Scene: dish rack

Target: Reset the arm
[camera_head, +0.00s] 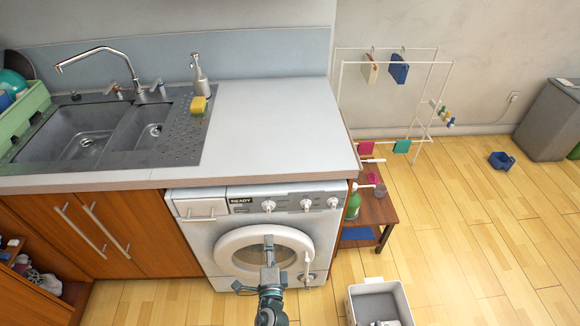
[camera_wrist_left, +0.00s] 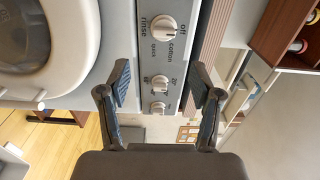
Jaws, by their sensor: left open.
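My left gripper (camera_head: 268,245) shows in the head view at the bottom middle, in front of the washing machine's round door (camera_head: 264,238). In the left wrist view its two fingers (camera_wrist_left: 161,84) are spread apart with nothing between them. The washing machine's control panel (camera_wrist_left: 158,48) and its knobs show beyond the fingertips. I cannot tell whether the gripper touches the machine. My right gripper is in neither view.
The washing machine (camera_head: 208,238) stands under a clear white worktop (camera_head: 275,120). A double sink (camera_head: 80,132) is at left. A small brown side table (camera_head: 377,212), a drying rack (camera_head: 436,92) and a white bin (camera_head: 352,306) stand at right. Much wooden floor (camera_head: 450,240) is free.

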